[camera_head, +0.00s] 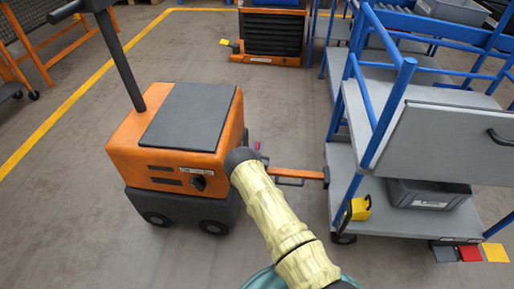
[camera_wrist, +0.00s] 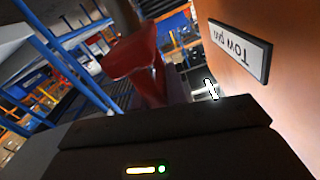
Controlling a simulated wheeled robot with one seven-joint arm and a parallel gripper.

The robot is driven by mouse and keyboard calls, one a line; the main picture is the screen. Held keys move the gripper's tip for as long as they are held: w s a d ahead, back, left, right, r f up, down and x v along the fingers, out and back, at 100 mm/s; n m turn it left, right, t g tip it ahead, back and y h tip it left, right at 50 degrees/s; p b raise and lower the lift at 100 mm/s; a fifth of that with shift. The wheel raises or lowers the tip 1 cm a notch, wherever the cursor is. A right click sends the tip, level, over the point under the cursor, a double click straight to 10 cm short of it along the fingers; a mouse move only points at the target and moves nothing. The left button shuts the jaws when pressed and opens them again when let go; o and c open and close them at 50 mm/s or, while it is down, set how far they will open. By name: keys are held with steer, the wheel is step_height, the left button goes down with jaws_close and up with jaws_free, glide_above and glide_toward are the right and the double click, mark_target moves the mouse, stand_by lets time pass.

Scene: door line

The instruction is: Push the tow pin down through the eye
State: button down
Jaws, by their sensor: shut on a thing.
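The tow pin's red handle (camera_wrist: 135,62) rises just beyond my gripper (camera_wrist: 165,110), whose dark body fills the bottom of the wrist view. My gripper is shut on the tow pin. In the head view a small red bit (camera_head: 257,146) shows beside my dark wrist, at the tug's right side. The orange tug (camera_head: 225,130) stands at left. The cart's orange drawbar (camera_head: 298,173) reaches left toward the tug. My arm and gripper hide the eye and the pin's lower end, so I cannot tell how deep the pin sits.
A "TOW PIN" label (camera_wrist: 240,50) is on the orange face close at right in the wrist view. The grey cart (camera_head: 400,205) with blue posts stands at right, a grey bin (camera_head: 430,194) on its lower deck. Open floor (camera_head: 85,225) lies at left.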

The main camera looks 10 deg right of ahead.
steer(key=f+b, duration=0.2)
steer(key=f, duration=0.1)
steer(key=f+b, duration=0.2)
steer(key=f, duration=0.1)
steer(key=shift+a+f, duration=0.2)
steer(key=shift+f, duration=0.15)
steer(key=c, duration=1.5)
jaws_free()
steer(key=shift+f, duration=0.2)
steer(key=shift+c, duration=0.2)
steer(key=shift+o, duration=0.4)
steer(key=shift+r, duration=0.1)
steer(key=shift+d, duration=0.1)
steer(key=shift+s+a+r, duration=0.1)
steer(key=shift+s+a, duration=0.1)
steer(key=shift+s, duration=0.4)
steer(key=p+v, duration=0.6)
steer(key=v, duration=1)
